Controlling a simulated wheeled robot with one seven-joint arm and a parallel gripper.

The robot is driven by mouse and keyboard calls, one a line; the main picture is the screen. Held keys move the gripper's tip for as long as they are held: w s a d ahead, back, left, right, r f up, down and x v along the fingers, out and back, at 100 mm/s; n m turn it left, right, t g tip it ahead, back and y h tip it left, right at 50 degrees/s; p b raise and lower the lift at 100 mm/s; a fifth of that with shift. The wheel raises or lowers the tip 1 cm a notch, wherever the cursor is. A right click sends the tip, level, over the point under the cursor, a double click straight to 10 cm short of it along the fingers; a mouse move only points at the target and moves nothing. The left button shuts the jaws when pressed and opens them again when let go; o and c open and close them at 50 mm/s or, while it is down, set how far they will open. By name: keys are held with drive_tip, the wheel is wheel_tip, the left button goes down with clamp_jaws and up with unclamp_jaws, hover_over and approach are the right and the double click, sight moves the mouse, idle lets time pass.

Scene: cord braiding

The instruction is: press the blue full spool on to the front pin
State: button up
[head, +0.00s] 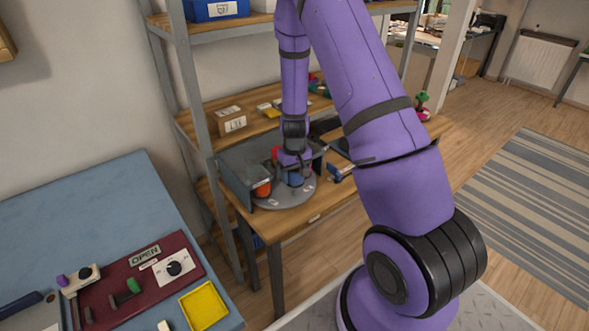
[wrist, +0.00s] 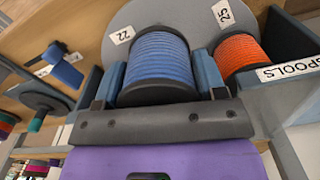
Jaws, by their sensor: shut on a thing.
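The blue full spool (wrist: 158,62) is between the two fingers of my gripper (wrist: 160,76) in the wrist view, wound thick with blue cord between dark flanges. In the head view the blue spool (head: 295,181) shows under my gripper (head: 294,171), over the front part of the grey round plate (head: 279,202). My gripper is shut on the spool. The front pin is hidden, and I cannot tell whether the spool is seated on it. An orange spool (wrist: 239,52) stands beside it to the right, near the label 25; the label 22 is to the left.
A grey open box labelled SPOOLS (wrist: 292,68) stands close on the right in the wrist view. In the head view, shelf posts (head: 205,100) stand near my arm, and a blue table (head: 90,220) with a maroon panel is at left.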

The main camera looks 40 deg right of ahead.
drive_tip(key=shift+f, duration=1.7)
drive_tip(key=o, duration=0.4)
drive_tip(key=c, duration=0.4)
drive_tip(key=shift+o, duration=0.2)
drive_tip(key=shift+f, duration=0.9)
drive_tip(key=shift+c, duration=0.4)
drive_tip(key=o, duration=1.2)
drive_tip(key=shift+o, duration=0.2)
